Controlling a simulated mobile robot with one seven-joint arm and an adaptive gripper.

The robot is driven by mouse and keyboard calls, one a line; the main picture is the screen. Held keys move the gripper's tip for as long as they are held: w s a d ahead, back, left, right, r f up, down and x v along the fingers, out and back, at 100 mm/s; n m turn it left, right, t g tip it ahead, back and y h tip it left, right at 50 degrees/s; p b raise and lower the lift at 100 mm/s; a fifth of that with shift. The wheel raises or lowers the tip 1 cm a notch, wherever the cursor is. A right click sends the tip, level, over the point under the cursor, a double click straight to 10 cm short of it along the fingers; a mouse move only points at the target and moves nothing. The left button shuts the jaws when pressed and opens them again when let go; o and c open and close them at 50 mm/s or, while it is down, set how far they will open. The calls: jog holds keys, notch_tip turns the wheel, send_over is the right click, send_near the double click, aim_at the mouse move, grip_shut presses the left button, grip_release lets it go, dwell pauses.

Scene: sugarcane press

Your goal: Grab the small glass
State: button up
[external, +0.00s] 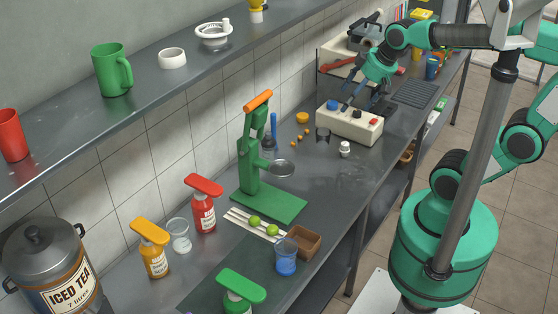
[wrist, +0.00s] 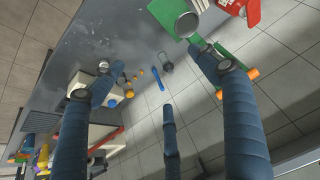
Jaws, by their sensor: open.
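A larger clear glass (external: 180,236) stands by the sauce bottles, and a blue glass (external: 286,257) stands near the front edge. My gripper (external: 358,104) is open and empty, above the box and to the right of the small glass. Its long dark fingers (wrist: 160,80) are spread wide in the wrist view, apart from the glass.
The white box (external: 350,124) with coloured knobs lies below my gripper. A white-capped jar (external: 345,149) stands in front of it. Small orange pieces (external: 297,140) and a blue upright object (external: 273,126) are beside the glass. The green press (external: 250,165) stands further left.

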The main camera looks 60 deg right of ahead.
jog(key=w+d+f, duration=0.4)
jog(key=w+d, duration=0.2)
jog(key=w, duration=0.4)
jog(key=m+h+p, duration=0.1)
jog(key=m, duration=0.1)
send_over(323, 138)
jog(key=s+d, duration=0.2)
jog(key=s, duration=0.2)
notch_tip(323, 138, down, 28)
jog(key=shift+w+d+f+g, duration=0.1)
jog(key=shift+w+g, duration=0.1)
jog(key=shift+g, duration=0.2)
jog(key=shift+f, duration=0.1)
jog(key=shift+b+x, duration=0.4)
jog(key=shift+x, duration=3.8)
jog(key=shift+f, duration=0.2)
